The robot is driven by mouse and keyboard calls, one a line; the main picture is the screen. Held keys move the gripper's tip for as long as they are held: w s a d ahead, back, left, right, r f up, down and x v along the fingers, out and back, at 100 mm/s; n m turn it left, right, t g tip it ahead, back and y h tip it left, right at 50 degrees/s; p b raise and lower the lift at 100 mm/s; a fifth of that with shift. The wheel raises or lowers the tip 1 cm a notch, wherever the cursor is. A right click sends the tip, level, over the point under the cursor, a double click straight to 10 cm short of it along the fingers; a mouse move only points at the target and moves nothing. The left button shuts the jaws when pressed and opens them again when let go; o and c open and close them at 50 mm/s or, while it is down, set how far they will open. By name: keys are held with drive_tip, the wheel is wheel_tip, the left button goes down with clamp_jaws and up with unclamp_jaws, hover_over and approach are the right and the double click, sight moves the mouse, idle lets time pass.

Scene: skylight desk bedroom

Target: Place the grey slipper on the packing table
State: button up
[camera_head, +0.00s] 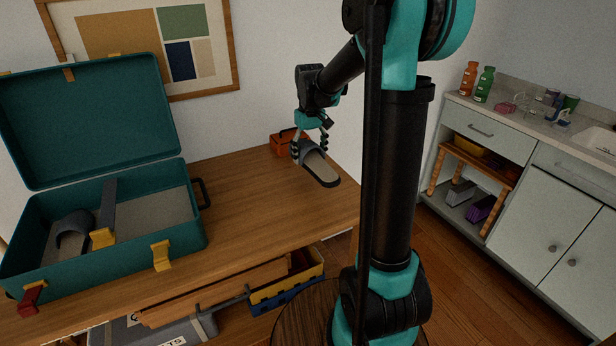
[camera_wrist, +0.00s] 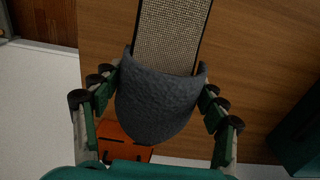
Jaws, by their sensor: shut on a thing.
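The grey slipper (camera_head: 319,167) is held by my gripper (camera_head: 310,146) over the right part of the wooden table (camera_head: 245,190). In the wrist view the slipper's grey toe strap (camera_wrist: 160,100) sits between the fingers of my gripper (camera_wrist: 158,108), and its beige woven sole (camera_wrist: 172,35) points away. In the head view the slipper appears close to the tabletop; I cannot tell whether it touches. A second grey slipper (camera_head: 74,228) lies inside the open teal suitcase (camera_head: 130,247) on the left of the table.
An orange box (camera_head: 283,143) stands at the table's back right, close behind my gripper; it also shows in the wrist view (camera_wrist: 122,150). The tabletop between suitcase and slipper is clear. A white counter (camera_head: 520,165) with bottles stands at the right, past a gap.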

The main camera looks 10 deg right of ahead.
sight(309, 184)
wheel_tip(309, 184, down, 9)
drive_tip(key=shift+a, duration=0.1)
idle(0.3)
drive_tip(key=o, duration=1.2)
drive_tip(key=shift+f, duration=0.1)
drive_tip(key=shift+o, duration=0.2)
wheel_tip(309, 184, up, 12)
drive_tip(key=shift+f, duration=0.1)
drive_tip(key=shift+s, duration=0.25)
drive_tip(key=s+d+f+m+t, duration=0.1)
drive_tip(key=s+f, duration=0.3)
drive_tip(key=s, duration=0.3)
drive_tip(key=s+d+f+m+t, duration=0.1)
drive_tip(key=s+f, duration=0.3)
drive_tip(key=s, duration=0.4)
drive_tip(key=s+d+f+m+t, duration=0.1)
drive_tip(key=s+f, duration=0.3)
drive_tip(key=s, duration=0.4)
drive_tip(key=shift+s+d+f+m+t, duration=0.1)
drive_tip(key=shift+s+d+m+t, duration=0.05)
drive_tip(key=shift+d+t, duration=0.2)
drive_tip(key=shift+s+d+m+t, duration=0.15)
drive_tip(key=shift+d+t, duration=0.1)
drive_tip(key=shift+d, duration=0.15)
